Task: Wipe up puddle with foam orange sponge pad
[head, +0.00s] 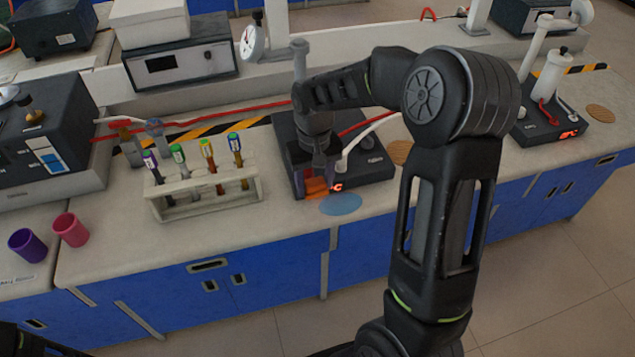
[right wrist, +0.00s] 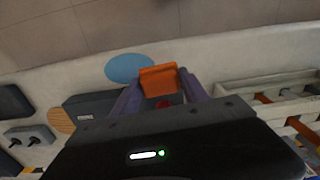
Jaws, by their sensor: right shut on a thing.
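A blue puddle (head: 341,204) lies flat on the bench top close to its front edge. It also shows in the right wrist view (right wrist: 129,68). My right gripper (head: 317,180) is shut on an orange sponge pad (head: 316,187). In the right wrist view the sponge pad (right wrist: 159,80) sits between the fingertips, just beside the puddle and overlapping its edge in the picture. I cannot tell whether the sponge touches the bench. My left gripper is not in view; only a dark bit of my own body shows at the bottom left.
A rack of capped tubes (head: 208,194) stands left of the puddle. A black hotplate device (head: 365,165) is right behind it. A purple cup (head: 27,245) and a pink cup (head: 70,230) are at the far left. The bench right of the puddle is clear near the front.

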